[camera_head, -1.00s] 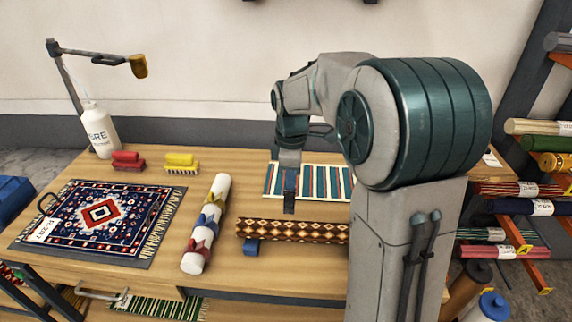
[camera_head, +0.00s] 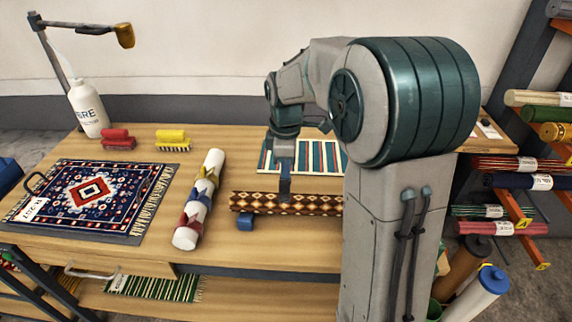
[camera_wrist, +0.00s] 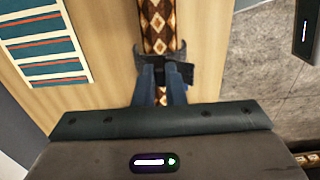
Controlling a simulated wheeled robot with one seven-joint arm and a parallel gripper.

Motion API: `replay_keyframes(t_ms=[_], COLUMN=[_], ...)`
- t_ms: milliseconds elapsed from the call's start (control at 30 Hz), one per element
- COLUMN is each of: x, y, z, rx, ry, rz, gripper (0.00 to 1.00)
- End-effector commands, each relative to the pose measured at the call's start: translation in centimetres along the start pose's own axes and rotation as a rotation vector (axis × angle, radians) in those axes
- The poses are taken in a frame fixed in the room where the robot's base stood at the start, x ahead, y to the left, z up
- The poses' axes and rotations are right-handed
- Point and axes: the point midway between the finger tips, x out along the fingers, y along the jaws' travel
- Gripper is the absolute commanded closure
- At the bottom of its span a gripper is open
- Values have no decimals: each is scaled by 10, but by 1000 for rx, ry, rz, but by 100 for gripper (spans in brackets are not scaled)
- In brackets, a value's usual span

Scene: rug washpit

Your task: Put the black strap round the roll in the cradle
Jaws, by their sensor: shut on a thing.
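The brown and cream diamond-patterned roll (camera_head: 310,204) lies across the front of the bench; it also shows in the wrist view (camera_wrist: 158,28). A blue cradle block (camera_head: 245,223) shows under its left end; the rest of the cradle is hidden. My gripper (camera_head: 285,192) is over the roll's middle, pointing down. In the wrist view its fingers (camera_wrist: 163,82) are shut on the black strap (camera_wrist: 148,56). The strap spans the roll's width there, with its sides spread at both edges. Whether it touches the roll or reaches underneath, I cannot tell.
A white roll with yellow, blue and red bands (camera_head: 200,200) lies left of the patterned roll. A striped mat (camera_head: 320,156) lies behind it. A rug (camera_head: 95,195), two brushes (camera_head: 118,140) and a white bottle (camera_head: 88,110) are further left. A rack of rolls stands right.

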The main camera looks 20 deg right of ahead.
Motion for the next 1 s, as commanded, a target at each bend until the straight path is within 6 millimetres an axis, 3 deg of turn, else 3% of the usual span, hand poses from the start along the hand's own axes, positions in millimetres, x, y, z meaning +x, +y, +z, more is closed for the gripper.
replay_keyframes(t_ms=[600,1000], x=[52,62], y=[0,0], z=[0,0], rx=[0,0], ry=[0,0], rz=[0,1], gripper=[100,100])
